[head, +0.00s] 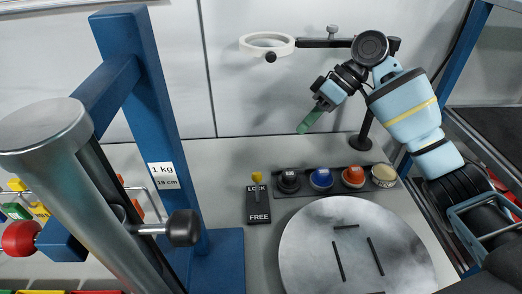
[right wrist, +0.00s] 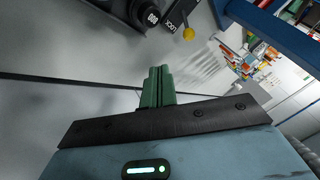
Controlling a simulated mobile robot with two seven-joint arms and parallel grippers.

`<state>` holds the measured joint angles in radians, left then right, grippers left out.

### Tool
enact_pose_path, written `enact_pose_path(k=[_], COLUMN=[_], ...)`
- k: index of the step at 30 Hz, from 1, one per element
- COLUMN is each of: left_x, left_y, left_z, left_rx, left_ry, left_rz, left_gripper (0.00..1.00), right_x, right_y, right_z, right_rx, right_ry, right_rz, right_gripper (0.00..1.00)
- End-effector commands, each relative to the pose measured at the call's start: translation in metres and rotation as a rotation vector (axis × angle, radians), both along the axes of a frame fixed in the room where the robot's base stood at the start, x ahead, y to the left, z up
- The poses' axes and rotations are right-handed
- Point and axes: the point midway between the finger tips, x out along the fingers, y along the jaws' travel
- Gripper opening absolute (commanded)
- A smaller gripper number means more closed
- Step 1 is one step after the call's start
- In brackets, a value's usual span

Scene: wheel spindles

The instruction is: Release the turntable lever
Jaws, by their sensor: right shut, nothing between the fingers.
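The turntable (head: 310,250) is a round grey metal disc with dark slots, at the lower middle of the head view. Its lever has a yellow knob (head: 257,177) on a black plate marked LOCK at the top and FREE at the bottom. The knob stands by the LOCK end. In the right wrist view the yellow knob (right wrist: 188,34) shows near the top, beside the black plate. My right gripper (head: 304,129) has green fingers, is shut and empty, and is up in the air above and right of the lever, apart from it. My left gripper is not in view.
A row of black, blue, orange and cream round buttons (head: 321,179) stands right of the lever. A blue frame (head: 150,120) and a large metal cylinder (head: 75,190) fill the left. A ring magnifier (head: 267,43) hangs at the back.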

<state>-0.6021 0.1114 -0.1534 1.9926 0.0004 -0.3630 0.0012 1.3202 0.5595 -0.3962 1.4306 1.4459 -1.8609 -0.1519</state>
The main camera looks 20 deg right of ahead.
Motion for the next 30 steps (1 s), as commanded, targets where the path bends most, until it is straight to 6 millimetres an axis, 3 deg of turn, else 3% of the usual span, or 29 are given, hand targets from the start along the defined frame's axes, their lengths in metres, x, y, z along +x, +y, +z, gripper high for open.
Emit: enact_pose_path(k=[16,30], left_x=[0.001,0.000], left_y=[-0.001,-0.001], left_z=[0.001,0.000], left_rx=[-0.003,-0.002], left_ry=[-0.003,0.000], left_rz=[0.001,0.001], left_gripper=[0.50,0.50], right_x=[0.000,0.001], right_y=[0.006,0.055], right_z=[-0.008,-0.073], right_rx=[0.001,0.001], right_ry=[0.002,0.003], right_rz=[0.001,0.002], right_gripper=[0.00,0.00])
